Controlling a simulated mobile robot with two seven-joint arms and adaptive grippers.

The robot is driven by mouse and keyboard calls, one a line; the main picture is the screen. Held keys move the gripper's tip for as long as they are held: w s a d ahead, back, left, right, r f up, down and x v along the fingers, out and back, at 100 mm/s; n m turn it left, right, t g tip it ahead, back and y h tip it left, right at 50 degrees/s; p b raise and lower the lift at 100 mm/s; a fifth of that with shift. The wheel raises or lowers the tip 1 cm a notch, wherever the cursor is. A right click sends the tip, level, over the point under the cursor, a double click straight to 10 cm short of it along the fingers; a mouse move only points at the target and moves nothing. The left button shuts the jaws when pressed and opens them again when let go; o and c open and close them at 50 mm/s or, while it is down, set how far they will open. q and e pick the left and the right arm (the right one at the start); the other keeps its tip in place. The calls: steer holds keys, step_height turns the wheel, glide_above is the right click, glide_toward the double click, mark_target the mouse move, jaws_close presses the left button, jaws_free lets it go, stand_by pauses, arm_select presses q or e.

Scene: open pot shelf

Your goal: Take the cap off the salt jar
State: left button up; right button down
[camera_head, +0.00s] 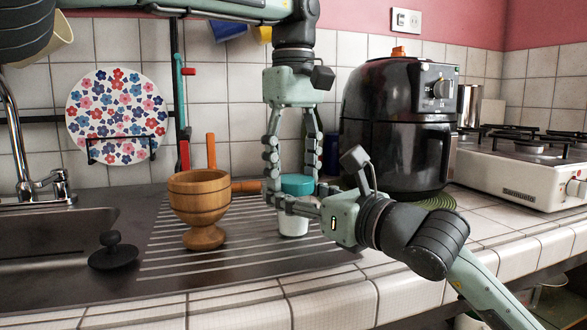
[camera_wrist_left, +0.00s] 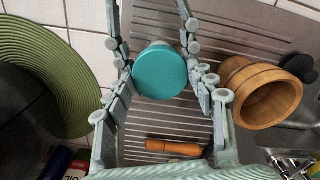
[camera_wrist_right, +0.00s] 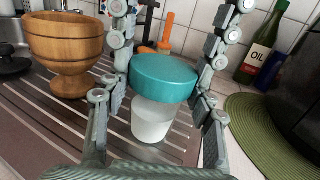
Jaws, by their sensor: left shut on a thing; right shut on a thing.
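The salt jar (camera_head: 293,226) has a white, partly clear body and a teal cap (camera_head: 297,185), and stands upright on the ribbed metal drainboard. My left gripper (camera_head: 294,182) points down from above and is shut on the cap, with a finger on each side of it. In the left wrist view the round cap top (camera_wrist_left: 160,70) lies between the fingers. My right gripper (camera_head: 288,205) reaches in from the right, low down, and is shut on the jar. The right wrist view shows the white body (camera_wrist_right: 152,119) under the cap (camera_wrist_right: 164,78). The cap sits on the jar.
A wooden mortar (camera_head: 204,205) stands close on the left, with a black sink plug (camera_head: 112,252) beyond it. An orange-handled tool (camera_wrist_left: 174,147) lies behind the jar. A black air fryer (camera_head: 395,120), an oil bottle (camera_wrist_right: 262,47) and a green round mat (camera_wrist_right: 265,130) are on the right.

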arm_select(q)
steer(key=shift+o, duration=0.2)
steer(key=n, duration=0.4)
steer(key=shift+c, duration=0.2)
steer(key=shift+w, duration=0.1)
stand_by(0.6)
steer(key=o, duration=1.3)
steer(key=shift+r, duration=2.25)
arm_select(e)
steer(key=c, duration=0.5)
jaws_free()
